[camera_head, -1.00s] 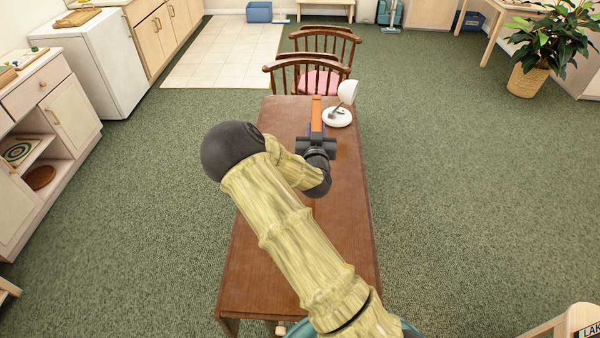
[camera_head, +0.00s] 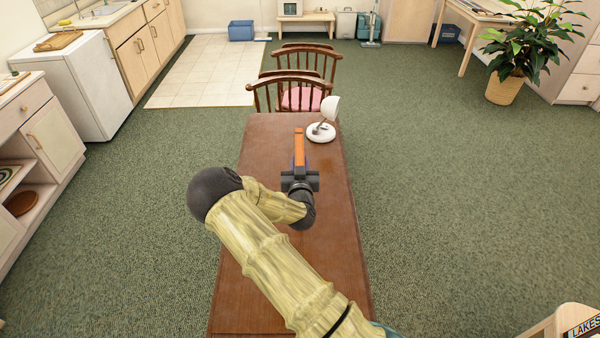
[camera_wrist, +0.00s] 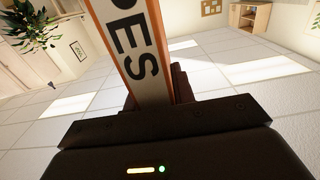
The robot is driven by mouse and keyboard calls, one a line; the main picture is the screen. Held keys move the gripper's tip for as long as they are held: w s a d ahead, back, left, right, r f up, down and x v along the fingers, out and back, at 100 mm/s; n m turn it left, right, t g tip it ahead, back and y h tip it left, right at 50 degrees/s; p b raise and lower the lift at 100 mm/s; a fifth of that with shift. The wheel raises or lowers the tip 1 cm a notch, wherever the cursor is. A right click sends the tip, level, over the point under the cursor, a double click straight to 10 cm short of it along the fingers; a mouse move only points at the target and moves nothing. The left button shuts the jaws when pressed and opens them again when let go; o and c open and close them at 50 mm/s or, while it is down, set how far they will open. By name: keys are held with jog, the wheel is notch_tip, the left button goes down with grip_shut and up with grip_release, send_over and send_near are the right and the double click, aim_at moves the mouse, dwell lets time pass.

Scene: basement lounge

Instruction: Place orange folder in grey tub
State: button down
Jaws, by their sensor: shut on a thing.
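The orange folder (camera_head: 299,145) is held on edge above the brown table, beside a white lamp. My gripper (camera_head: 300,174) is shut on its near end. In the wrist view the folder (camera_wrist: 132,45) shows an orange edge and a white label with large dark letters, rising from between the jaws (camera_wrist: 155,105). A small greyish bin (camera_head: 346,24) stands on the floor by the far wall, right of a low bench; I cannot tell for sure whether it is the grey tub.
The brown table (camera_head: 330,250) lies below my arm, with the white lamp (camera_head: 321,130) on it and chairs (camera_head: 300,90) at its far end. A blue bin (camera_head: 241,31) stands at the back. A potted plant (camera_head: 510,60) is at right. Green carpet is free on both sides.

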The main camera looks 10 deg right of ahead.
jog(key=shift+d, duration=0.1)
jog(key=shift+w+f+p, duration=0.1)
jog(key=shift+f+p, duration=0.35)
jog(key=shift+f, duration=1.6)
jog(key=c, duration=1.2)
grip_release()
jog(key=shift+f, duration=0.15)
jog(key=shift+o, duration=0.2)
jog(key=s+a+b, duration=0.2)
jog(key=s+b, duration=0.1)
jog(key=s, duration=0.9)
jog(key=shift+a+b, duration=0.15)
jog(key=shift+b, duration=0.2)
